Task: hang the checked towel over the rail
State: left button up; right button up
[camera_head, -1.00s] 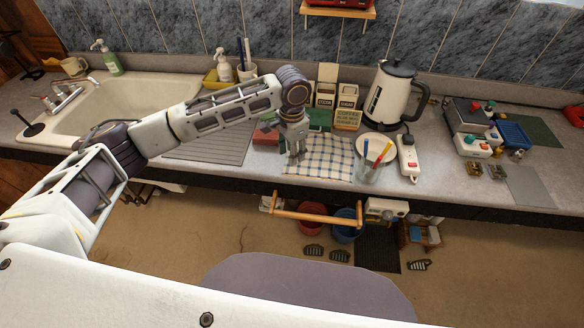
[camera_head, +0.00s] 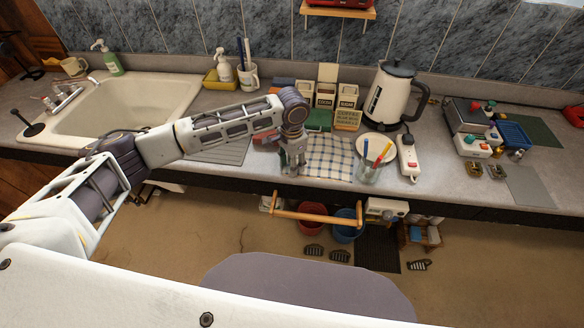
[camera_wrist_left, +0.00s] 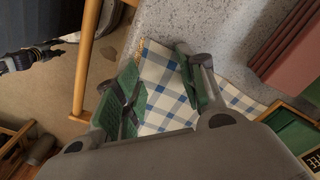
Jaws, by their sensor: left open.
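The blue-and-white checked towel (camera_head: 330,158) lies flat on the grey counter, near its front edge. It also shows in the left wrist view (camera_wrist_left: 164,78), partly hidden by my fingers. My left gripper (camera_head: 291,170) is at the towel's left front part. In the left wrist view its green-padded fingers (camera_wrist_left: 158,92) are apart, with part of the towel showing between them and nothing gripped. The wooden rail (camera_head: 315,219) is below the counter's front edge; it also crosses the left wrist view at the left (camera_wrist_left: 86,65). My right gripper is not in view.
A glass with coloured pens (camera_head: 370,172) stands by the towel's right edge, beside a white power strip (camera_head: 408,158). Cartons (camera_head: 347,119) and a kettle (camera_head: 393,95) stand behind. A sink (camera_head: 125,105) is at the left. Buckets (camera_head: 345,228) stand below the rail.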

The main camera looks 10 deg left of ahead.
pick_arm(q)
jog(key=shift+c, duration=0.2)
grip_shut()
dwell(0.4)
jog(key=shift+r, duration=2.25)
